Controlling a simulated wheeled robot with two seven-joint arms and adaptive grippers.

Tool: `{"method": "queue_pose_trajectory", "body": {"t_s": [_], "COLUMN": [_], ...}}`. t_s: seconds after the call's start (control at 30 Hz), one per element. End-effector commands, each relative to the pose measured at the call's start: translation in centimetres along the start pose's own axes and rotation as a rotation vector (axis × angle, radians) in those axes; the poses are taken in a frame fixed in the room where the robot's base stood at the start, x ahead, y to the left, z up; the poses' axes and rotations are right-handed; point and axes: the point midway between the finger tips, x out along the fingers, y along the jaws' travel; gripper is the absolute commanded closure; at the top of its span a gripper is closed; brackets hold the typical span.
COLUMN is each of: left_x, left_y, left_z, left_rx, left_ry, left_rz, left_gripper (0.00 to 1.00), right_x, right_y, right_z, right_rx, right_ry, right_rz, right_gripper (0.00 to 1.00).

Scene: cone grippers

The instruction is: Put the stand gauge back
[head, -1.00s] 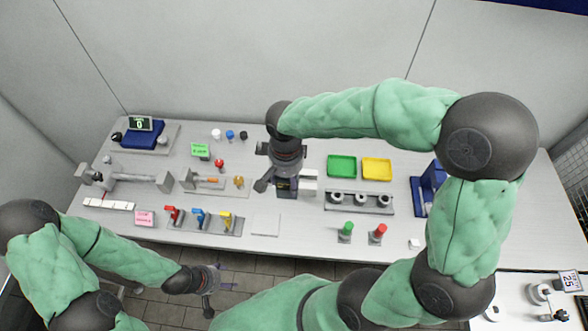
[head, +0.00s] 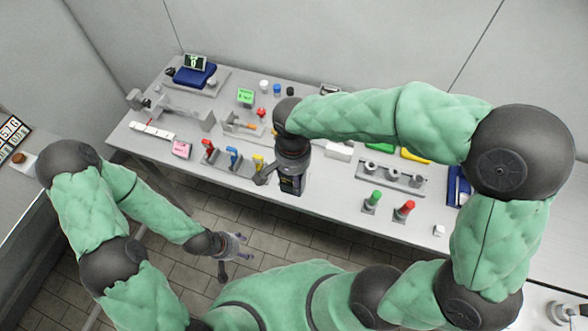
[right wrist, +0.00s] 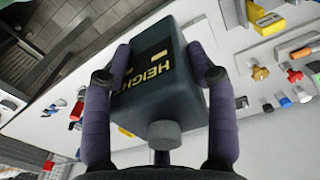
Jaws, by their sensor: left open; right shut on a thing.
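The stand gauge is a dark box (head: 291,185) with HEIGHT lettering, which shows large in the right wrist view (right wrist: 158,75) with a grey round knob. My right gripper (head: 281,178) is shut on it, with one finger on each side of the box (right wrist: 160,62). In the head view the gauge is near the table's front edge, right of the yellow-handled clamp (head: 258,163). Whether its base touches the table cannot be told. My left gripper (head: 240,246) is open and empty, in front of the table over the floor.
The table (head: 325,207) has a row of red, blue and yellow clamps to the left. A rack with grey knobs (head: 392,178), a green button (head: 375,197) and a red button (head: 406,208) stand to the right. A white block (head: 338,151) is behind my right gripper.

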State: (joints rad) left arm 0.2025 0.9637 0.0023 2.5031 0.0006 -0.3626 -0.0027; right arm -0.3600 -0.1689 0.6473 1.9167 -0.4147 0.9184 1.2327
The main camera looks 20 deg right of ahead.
Motion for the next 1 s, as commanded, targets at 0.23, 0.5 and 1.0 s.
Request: {"method": "queue_pose_trajectory", "body": {"t_s": [0.23, 0.5, 1.0], "left_x": [0.9, 1.6, 2.5], "left_y": [-0.3, -0.6, -0.9], "left_z": [0.0, 0.0, -0.1], "left_rx": [0.000, 0.000, 0.000], "left_ry": [0.000, 0.000, 0.000], "left_rz": [0.000, 0.000, 0.000], "left_gripper": [0.36, 0.36, 0.36], "right_x": [2.8, 6.5, 10.8], "right_y": [-1.4, -2.4, -2.8], "right_z": [-5.0, -7.9, -9.2], "right_rx": [0.003, 0.001, -0.001], "right_ry": [-0.002, 0.000, 0.000], "right_rz": [0.002, -0.001, 0.000], "right_gripper": [0.91, 0.91, 0.91]}}
